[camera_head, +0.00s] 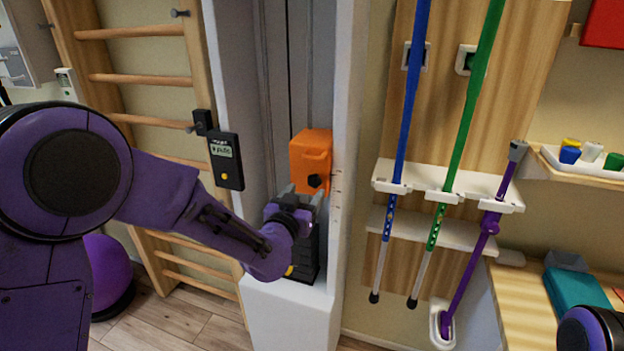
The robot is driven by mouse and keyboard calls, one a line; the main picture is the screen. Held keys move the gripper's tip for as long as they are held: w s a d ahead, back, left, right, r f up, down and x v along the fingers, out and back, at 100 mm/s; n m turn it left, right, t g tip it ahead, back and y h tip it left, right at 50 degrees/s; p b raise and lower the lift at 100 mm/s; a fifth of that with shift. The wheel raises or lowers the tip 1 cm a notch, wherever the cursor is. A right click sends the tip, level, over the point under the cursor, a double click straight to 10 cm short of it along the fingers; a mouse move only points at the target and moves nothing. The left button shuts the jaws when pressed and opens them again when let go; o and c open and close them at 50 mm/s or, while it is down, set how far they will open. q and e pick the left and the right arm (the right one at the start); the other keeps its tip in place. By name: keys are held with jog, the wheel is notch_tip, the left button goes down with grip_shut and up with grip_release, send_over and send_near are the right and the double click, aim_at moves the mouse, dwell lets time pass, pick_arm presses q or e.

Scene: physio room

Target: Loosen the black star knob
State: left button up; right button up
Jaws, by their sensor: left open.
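The black star knob (315,181) sits on the lower front of an orange block (311,152) in the tall white-framed column. My left gripper (305,193) is just below and in front of the knob, with its grey fingers pointing up toward it. The fingers are apart; I cannot tell whether they touch the knob. My left arm comes in from the left and covers part of the column. Of my right arm only a rounded purple part shows at the lower right corner; its gripper is out of view.
A black weight stack (305,255) stands below the orange block. The white column frame (347,110) rises close to the right of my gripper. A black handheld device (226,161) hangs to the left. Blue (405,100) and green poles (470,105) hang on a rack at right.

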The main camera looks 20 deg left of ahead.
aim_at(313, 181)
pick_arm(q)
jog(key=w+p, duration=0.1)
jog(key=w, duration=0.4)
jog(key=shift+w, duration=0.5)
jog(key=c, duration=1.1)
jog(key=shift+o, duration=0.2)
jog(key=shift+n, duration=0.3)
